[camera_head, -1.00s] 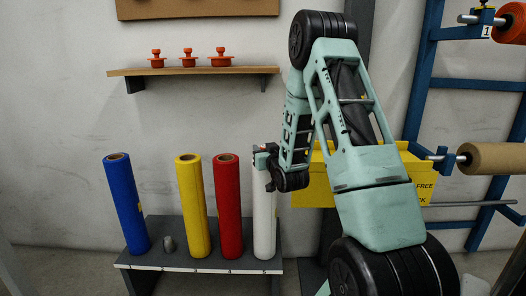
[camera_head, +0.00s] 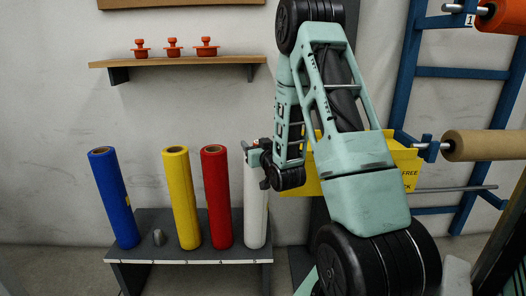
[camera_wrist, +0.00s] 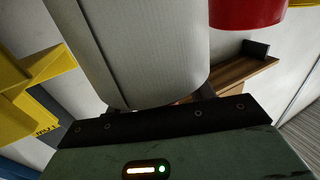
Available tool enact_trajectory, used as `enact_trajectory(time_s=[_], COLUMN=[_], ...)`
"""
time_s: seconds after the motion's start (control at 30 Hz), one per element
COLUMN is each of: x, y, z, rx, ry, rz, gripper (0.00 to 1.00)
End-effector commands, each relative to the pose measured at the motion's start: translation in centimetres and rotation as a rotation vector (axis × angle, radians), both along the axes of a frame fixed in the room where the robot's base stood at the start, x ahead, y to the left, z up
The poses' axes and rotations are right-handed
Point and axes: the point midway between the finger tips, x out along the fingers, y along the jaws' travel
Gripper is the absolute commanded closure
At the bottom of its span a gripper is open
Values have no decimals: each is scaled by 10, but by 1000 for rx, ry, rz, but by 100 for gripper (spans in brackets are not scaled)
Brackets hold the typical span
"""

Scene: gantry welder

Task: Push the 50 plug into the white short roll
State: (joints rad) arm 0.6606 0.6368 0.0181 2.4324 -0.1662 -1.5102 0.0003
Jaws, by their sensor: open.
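The white roll (camera_head: 256,210) stands upright at the right end of the bench. My gripper (camera_head: 257,153) is at its top and covers most of its upper end. In the wrist view the white roll (camera_wrist: 140,45) fills the middle, with its end close in front of my gripper (camera_wrist: 158,108). The jaws are open. A small reddish spot shows by the roll's end, but I cannot tell whether it is a plug. Three orange plugs, a left (camera_head: 140,48), a middle (camera_head: 173,47) and a right one (camera_head: 206,47), stand on the shelf; no numbers are readable.
A blue roll (camera_head: 115,200), a yellow roll (camera_head: 181,200) and a red roll (camera_head: 217,200) stand on the grey bench (camera_head: 190,255), with a small grey piece (camera_head: 158,237). The wooden shelf (camera_head: 110,63) is above. A yellow bin (camera_head: 400,160) and blue rack (camera_head: 465,73) are right.

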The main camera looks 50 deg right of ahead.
Motion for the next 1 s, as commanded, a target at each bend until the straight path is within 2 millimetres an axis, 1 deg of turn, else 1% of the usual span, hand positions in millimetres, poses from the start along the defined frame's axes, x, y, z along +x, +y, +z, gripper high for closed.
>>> enact_trajectory(time_s=[0.03,0.1,0.13,0.2,0.7,1.0], x=[-14,-29,-32,-33,-61,-70], y=[7,15,17,17,32,36], z=[-10,-9,-6,-2,2,1], rx=[15,14,13,13,6,0], ry=[24,22,21,21,10,0], rz=[-1,-1,-1,1,0,0], gripper=[47,47,47,47,47,47])
